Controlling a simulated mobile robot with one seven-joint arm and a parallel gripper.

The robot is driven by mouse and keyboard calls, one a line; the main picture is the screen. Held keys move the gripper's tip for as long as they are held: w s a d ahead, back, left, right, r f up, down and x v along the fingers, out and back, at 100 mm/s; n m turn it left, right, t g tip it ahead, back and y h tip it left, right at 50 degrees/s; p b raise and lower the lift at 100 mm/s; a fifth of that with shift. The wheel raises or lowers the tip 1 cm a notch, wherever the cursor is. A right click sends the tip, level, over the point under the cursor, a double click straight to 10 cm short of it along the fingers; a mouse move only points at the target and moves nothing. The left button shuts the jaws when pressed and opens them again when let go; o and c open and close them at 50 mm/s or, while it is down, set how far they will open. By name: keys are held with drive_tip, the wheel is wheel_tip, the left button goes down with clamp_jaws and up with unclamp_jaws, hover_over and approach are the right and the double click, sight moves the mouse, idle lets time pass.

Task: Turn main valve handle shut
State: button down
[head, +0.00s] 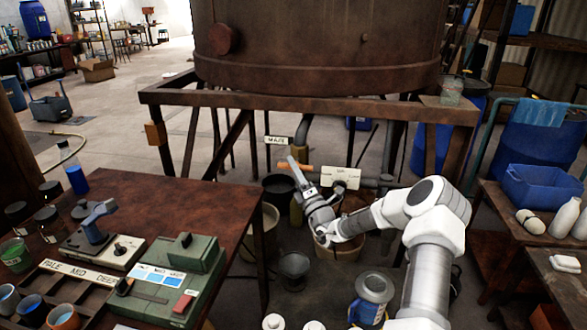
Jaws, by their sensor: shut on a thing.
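The main valve handle (283,168) is a short orange bar under the rusty vat, lying roughly level across the picture. It sits just below a white tag reading MAIN (277,140), beside a brass-coloured upright pipe. My gripper (296,167) reaches in from the right and is shut on the handle. Its fingers cover the handle's middle, and orange shows on both sides. The valve body behind the gripper is mostly hidden.
The vat's rusty frame (310,101) stands just above my gripper. A white card (340,178) hangs on the pipe right of it. Buckets (294,266) stand below. A workbench (160,195) is at left, and a table with a blue tub (541,188) at right.

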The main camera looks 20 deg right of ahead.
drive_tip(key=shift+d+r, duration=0.15)
drive_tip(key=shift+r, duration=0.3)
drive_tip(key=c, duration=0.7)
unclamp_jaws()
drive_tip(key=shift+f, duration=0.15)
drive_tip(key=shift+f, duration=0.1)
drive_tip(key=shift+s+f, duration=0.1)
drive_tip(key=shift+s, duration=0.05)
drive_tip(key=p+v, duration=0.1)
drive_tip(key=v, duration=1.6)
drive_tip(key=shift+f, duration=0.1)
